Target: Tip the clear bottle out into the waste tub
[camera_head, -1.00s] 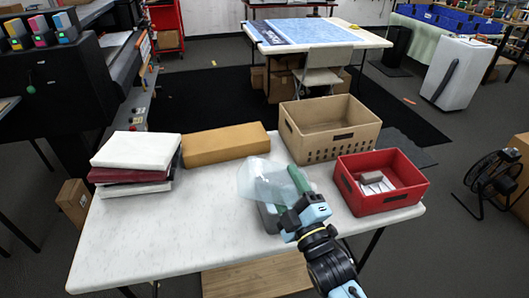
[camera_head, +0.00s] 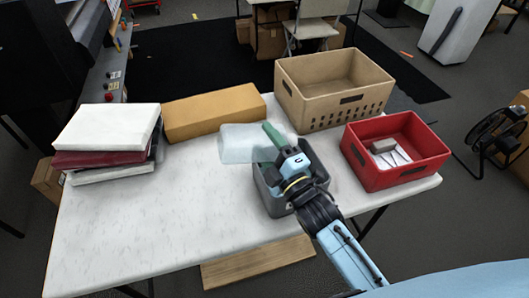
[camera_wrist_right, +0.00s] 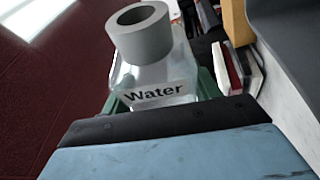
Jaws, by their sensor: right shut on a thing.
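My right gripper (camera_head: 279,143) is shut on the clear bottle (camera_head: 240,143). In the head view the bottle lies tipped well over, and its clear body sticks out to the left of the green fingers. Its neck is hidden there. In the right wrist view the bottle (camera_wrist_right: 165,75) shows a "Water" label and an open grey neck, with green fingers at its sides. The grey waste tub (camera_head: 268,201) stands on the table below my right gripper and wrist, which hide part of it. Any liquid is too small to make out. My left gripper is out of view.
A red crate (camera_head: 420,170) with small items stands to the right, and a tan crate (camera_head: 318,117) behind. A brown box (camera_head: 205,112) and stacked binders (camera_head: 103,160) stand left. The white table (camera_head: 150,225) is clear at the front left.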

